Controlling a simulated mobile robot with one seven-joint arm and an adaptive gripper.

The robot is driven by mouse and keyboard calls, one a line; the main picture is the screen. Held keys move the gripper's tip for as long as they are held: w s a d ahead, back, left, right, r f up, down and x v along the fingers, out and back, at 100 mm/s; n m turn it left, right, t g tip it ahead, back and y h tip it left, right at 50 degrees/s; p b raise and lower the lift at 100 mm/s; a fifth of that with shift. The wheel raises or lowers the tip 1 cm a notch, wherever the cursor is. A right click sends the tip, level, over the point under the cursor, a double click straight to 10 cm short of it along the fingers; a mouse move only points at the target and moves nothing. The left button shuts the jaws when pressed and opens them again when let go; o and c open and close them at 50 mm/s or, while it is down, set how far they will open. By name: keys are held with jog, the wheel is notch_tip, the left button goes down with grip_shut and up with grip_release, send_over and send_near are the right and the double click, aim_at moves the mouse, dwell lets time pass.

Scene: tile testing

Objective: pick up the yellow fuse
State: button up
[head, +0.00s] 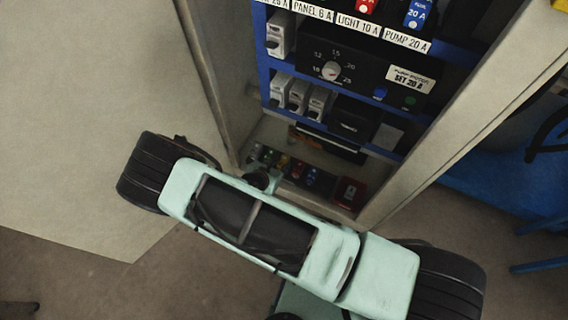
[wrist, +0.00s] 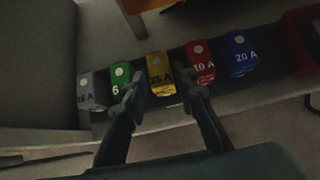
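The yellow fuse (wrist: 160,76) stands in a row of fuses in a dark holder, in the wrist view. Its label is partly readable and ends in "A". My gripper (wrist: 158,88) is open, with one finger to the left of the yellow fuse and the other to the right, near its lower part. I cannot tell whether the fingers touch it. In the head view the fuse row is small at the cabinet's bottom, and my arm partly covers the area; the yellow fuse (head: 283,161) shows there only faintly.
A green fuse (wrist: 120,80) and a grey fuse (wrist: 91,90) stand left of the yellow one. A red 10 A fuse (wrist: 201,63) stands close on its right, then a blue 20 A fuse (wrist: 240,55). A red box (head: 349,192) sits at the row's right end.

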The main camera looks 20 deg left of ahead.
aim_at(283, 161)
jog(key=b+x, duration=0.1)
jog(key=x, duration=0.3)
jog(key=shift+w, duration=0.1)
jog(key=shift+c, duration=0.6)
jog(key=shift+r, duration=0.1)
grip_shut()
